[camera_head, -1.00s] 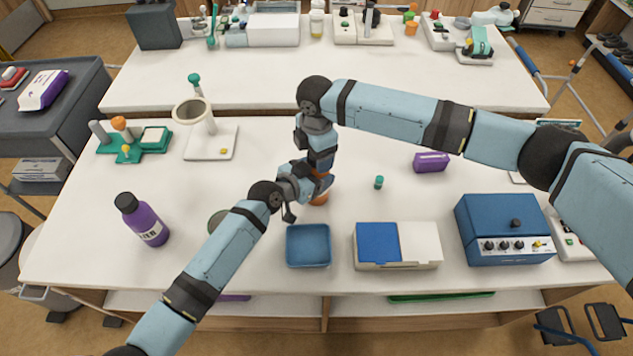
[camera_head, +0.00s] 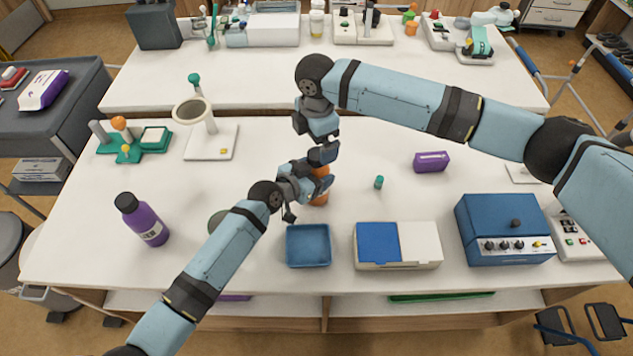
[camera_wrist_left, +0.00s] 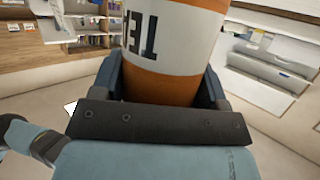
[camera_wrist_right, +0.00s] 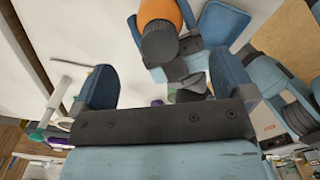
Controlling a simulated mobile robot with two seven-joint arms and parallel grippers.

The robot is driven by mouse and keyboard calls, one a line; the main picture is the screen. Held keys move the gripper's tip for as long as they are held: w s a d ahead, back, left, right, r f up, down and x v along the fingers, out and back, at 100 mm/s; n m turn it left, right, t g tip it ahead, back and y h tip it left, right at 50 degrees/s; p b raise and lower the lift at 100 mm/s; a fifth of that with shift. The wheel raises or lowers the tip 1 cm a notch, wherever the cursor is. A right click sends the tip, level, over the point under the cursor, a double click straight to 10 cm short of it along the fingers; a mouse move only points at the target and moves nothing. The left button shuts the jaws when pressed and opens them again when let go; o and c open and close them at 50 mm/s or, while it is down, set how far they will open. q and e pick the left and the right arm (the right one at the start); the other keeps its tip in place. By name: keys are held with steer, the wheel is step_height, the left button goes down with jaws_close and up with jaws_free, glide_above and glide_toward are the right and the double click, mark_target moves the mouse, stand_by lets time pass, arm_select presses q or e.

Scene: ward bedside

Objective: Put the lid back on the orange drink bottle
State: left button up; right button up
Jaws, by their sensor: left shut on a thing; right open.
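The orange bottle (camera_head: 320,190) with a white label band stands over the middle of the table. My left gripper (camera_head: 318,172) is shut around its body. In the left wrist view the bottle (camera_wrist_left: 172,55) fills the space between the fingers. In the right wrist view a dark grey lid (camera_wrist_right: 160,42) shows on the top end of the orange bottle (camera_wrist_right: 158,10). It looks in line with the bottle; I cannot tell how tightly it sits. My right gripper (camera_head: 316,130) is open and empty, above the bottle and apart from the lid.
A blue tray (camera_head: 308,262) lies just in front of the bottle. A small teal cylinder (camera_head: 379,182) and a purple box (camera_head: 431,162) are to the right. A blue-and-white box (camera_head: 415,245) and a blue device (camera_head: 505,230) stand front right.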

step_height(320, 180, up, 12)
stand_by(0.6)
arm_select(q)
steer(key=o, duration=1.8)
steer(key=shift+a, duration=0.1)
steer(key=b+v, duration=0.1)
steer(key=v, duration=1.2)
steer(key=shift+s+a, duration=0.2)
steer(key=shift+s, duration=0.1)
arm_select(e)
steer(key=shift+f, duration=0.55)
